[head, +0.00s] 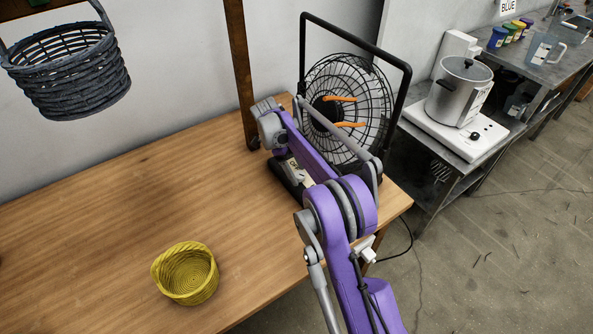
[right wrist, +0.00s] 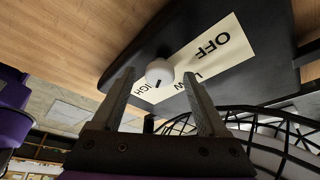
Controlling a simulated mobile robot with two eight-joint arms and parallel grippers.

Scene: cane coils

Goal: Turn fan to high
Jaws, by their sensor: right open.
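A round black wire-caged fan (head: 375,95) stands on the wooden table's right end. Its white knob (right wrist: 159,71) sits on the dark base beside a cream label (right wrist: 228,42) reading OFF, LOW and HIGH, the last two partly covered. A dark mark shows on the knob's lower side in the right wrist view; I cannot tell which setting it marks. My right gripper (right wrist: 158,80) is open, its fingers on either side of the knob, with no clear contact. In the head view, the right gripper (head: 279,152) is at the fan base, partly hidden by my arm. My left gripper is not in view.
A yellow basket (head: 187,273) stands on the wooden table (head: 90,240). A dark wicker basket (head: 70,75) hangs upper left. A steel pot (head: 459,92) stands on a white hot plate at right.

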